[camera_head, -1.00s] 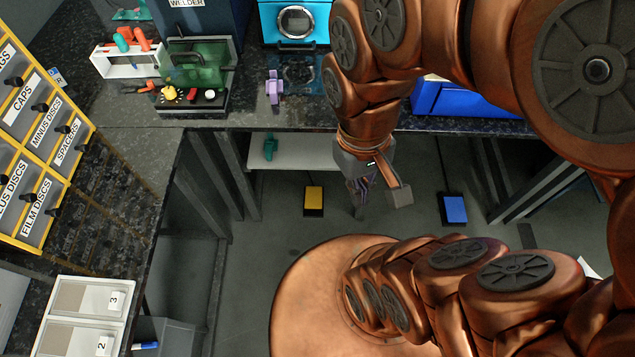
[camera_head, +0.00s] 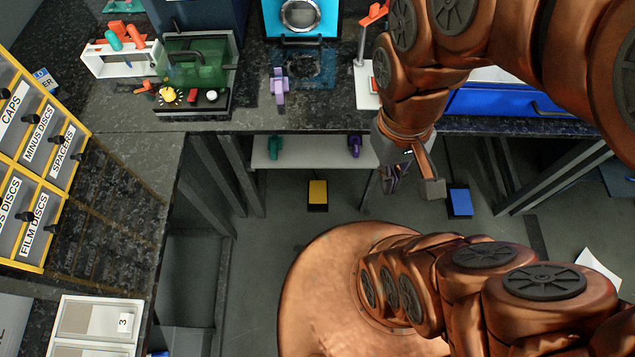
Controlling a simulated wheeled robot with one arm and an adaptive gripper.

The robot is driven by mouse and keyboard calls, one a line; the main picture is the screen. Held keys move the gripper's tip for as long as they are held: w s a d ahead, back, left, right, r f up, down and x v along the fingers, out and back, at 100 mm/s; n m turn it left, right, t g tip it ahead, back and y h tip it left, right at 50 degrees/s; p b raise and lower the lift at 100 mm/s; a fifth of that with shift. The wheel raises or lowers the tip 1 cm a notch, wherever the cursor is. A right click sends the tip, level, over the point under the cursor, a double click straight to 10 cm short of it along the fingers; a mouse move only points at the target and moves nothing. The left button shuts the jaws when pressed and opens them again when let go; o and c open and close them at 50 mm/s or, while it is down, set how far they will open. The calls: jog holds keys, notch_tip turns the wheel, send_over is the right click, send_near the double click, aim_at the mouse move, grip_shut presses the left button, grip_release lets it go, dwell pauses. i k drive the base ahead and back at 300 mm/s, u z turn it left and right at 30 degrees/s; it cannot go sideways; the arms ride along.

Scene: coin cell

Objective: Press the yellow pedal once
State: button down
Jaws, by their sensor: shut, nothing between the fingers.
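The yellow pedal (camera_head: 318,194) lies on the floor below the bench, left of my gripper in the picture. It is a small yellow pad on a dark base. A blue pedal (camera_head: 460,202) of like shape lies on the floor to the right. My gripper (camera_head: 390,186) hangs below the bench's front edge, between the two pedals in the picture and apart from the yellow one. Its fingers look narrow and dark, partly hidden by my wrist, and hold nothing. Its height above the floor is hard to tell.
A white shelf (camera_head: 310,155) with a green and a purple item sits under the bench behind the pedals. Dark bench legs (camera_head: 212,172) stand left of the yellow pedal. A labelled drawer rack (camera_head: 40,150) stands on the left counter. The floor around the yellow pedal is clear.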

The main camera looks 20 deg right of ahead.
aim_at(318, 189)
jog(key=z, duration=0.4)
jog(key=k, duration=1.4)
jog(key=u, duration=1.15)
